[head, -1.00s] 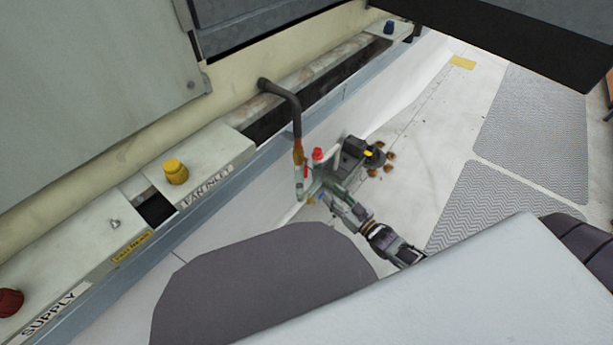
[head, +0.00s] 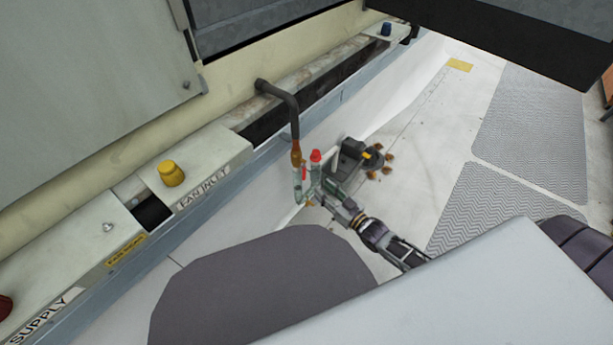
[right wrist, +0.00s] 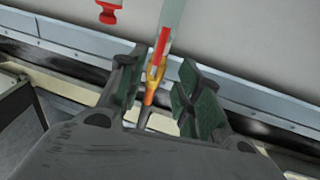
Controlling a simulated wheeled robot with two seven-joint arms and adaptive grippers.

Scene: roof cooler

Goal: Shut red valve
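A red-capped valve part (head: 315,157) stands upright beside the low wall in the head view. Just left of it, a narrow red strip (head: 304,173), like a lever, lies along a pale green pipe (head: 297,181) below a copper fitting. In the right wrist view the red strip (right wrist: 162,42) runs above a brass fitting (right wrist: 155,72), and a red cap (right wrist: 107,13) shows at the top. My right gripper (right wrist: 160,90) is open, its green-padded fingers on either side of the brass fitting, with gaps visible. It also shows small in the head view (head: 312,192). My left gripper is out of view.
A dark bent pipe (head: 283,95) comes from the unit on the left. A yellow knob (head: 171,173) sits on the ledge. A black device (head: 354,157) with several brown knobs beside it stands right of the valve. Grey textured mats (head: 530,115) lie on the pale floor.

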